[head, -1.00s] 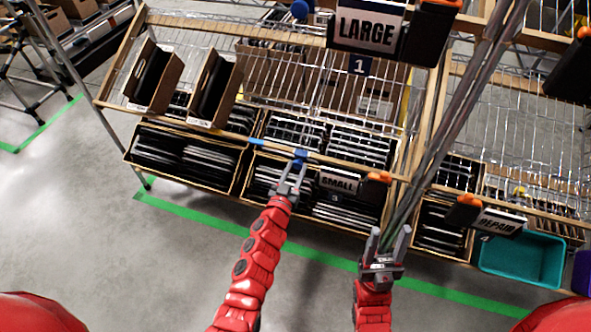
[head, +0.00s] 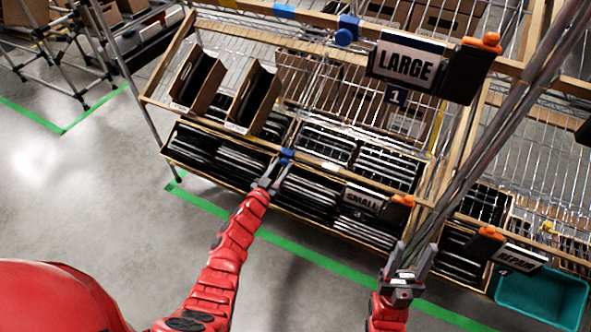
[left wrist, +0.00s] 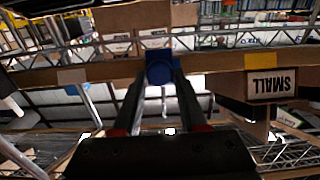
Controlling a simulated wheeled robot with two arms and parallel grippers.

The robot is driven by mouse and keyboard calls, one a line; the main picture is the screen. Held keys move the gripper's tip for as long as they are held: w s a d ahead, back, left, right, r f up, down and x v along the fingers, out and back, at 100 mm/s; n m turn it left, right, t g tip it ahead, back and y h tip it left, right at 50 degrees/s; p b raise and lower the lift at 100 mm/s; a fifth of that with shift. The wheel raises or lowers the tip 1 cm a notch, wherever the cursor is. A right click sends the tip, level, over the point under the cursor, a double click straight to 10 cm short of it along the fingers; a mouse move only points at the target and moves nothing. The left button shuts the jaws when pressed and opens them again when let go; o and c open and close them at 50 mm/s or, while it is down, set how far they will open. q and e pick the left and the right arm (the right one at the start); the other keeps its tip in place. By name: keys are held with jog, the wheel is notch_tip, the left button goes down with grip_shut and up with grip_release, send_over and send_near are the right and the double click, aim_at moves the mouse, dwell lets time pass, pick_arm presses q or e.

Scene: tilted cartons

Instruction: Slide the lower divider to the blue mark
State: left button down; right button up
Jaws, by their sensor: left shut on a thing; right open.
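The lower divider (head: 287,155) is a small blue block on the lower wooden rail of the rack. My left gripper (head: 275,172) is shut on it from the front. In the left wrist view the blue divider (left wrist: 159,70) sits between the fingertips, against the rail. I cannot make out a separate blue mark on the lower rail in the head view; the divider and gripper cover the area where it showed earlier. A pale patch (head: 330,167) lies on the rail to the right of the divider. My right gripper (head: 410,258) is open and empty, in front of the rack.
The upper rail holds another blue divider (head: 346,31) and a LARGE sign (head: 405,67). A teal bin (head: 540,297) is at lower right. Open floor lies in front.

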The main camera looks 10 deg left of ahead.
pick_arm(q)
jog(key=shift+w+a, duration=0.1)
jog(key=shift+a, duration=0.15)
jog(key=shift+c, duration=2.3)
grip_release()
jog(key=p+v, duration=0.1)
jog(key=v, duration=1.6)
jog(key=shift+s, duration=0.2)
